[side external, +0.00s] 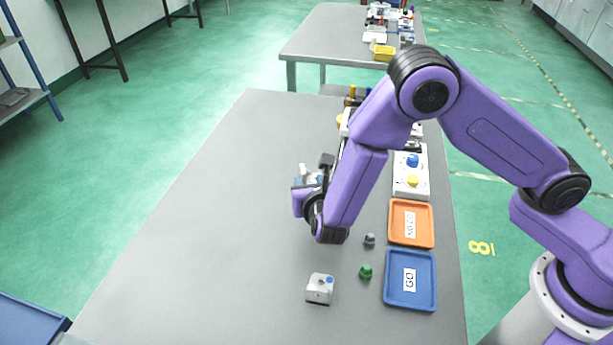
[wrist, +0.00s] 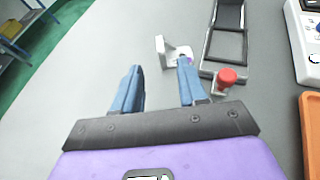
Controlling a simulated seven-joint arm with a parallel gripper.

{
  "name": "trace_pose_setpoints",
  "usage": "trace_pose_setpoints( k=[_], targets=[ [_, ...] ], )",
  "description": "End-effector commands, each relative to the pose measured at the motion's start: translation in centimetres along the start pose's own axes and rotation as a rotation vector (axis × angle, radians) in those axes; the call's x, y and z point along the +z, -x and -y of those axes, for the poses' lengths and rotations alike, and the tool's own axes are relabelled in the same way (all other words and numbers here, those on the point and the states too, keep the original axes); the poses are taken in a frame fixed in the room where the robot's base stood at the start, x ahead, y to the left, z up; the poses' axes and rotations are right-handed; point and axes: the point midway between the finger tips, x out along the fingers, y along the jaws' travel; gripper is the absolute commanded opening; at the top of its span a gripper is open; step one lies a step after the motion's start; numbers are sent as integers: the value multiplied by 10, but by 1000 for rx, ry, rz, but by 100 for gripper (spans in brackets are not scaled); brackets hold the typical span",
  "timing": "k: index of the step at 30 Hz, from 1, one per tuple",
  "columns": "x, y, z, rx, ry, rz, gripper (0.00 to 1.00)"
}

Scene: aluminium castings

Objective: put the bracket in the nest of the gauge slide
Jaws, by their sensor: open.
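The bracket (wrist: 162,50) is a pale metal L-shaped piece on the grey table, with one wall upright, seen in the wrist view just past my fingertips. My gripper (wrist: 160,66) is open, with its two blue fingers apart and nothing held. The right finger overlaps the bracket's near edge in the picture; I cannot tell whether they touch. The gauge slide (wrist: 208,48), a grey frame with a dark upper part, lies right of the bracket. The inside of its frame looks empty. In the side view, my arm hides most of the gauge slide.
A red knob (wrist: 227,77) stands at the slide's near end. The side view shows an orange tray (side external: 432,222), a blue GO tray (side external: 410,303), a button box (side external: 411,172), a pale casting (side external: 319,290), a green knob (side external: 365,272) and a grey one (side external: 369,240). The table's left is clear.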

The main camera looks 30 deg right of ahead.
Motion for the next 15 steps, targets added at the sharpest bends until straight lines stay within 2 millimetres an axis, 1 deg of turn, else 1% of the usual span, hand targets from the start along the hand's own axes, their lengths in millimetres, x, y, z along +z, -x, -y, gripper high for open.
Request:
trace_pose_setpoints(
  k=[1, 3, 6, 15],
  targets=[
    [0, 8, -1, 3, 0, 0, 42],
    [0, 15, -1, 3, 0, 0, 42],
    [0, 21, 0, 1, 0, 0, 42],
    [2, 24, 2, -7, -12, -3, 42]
  ],
)
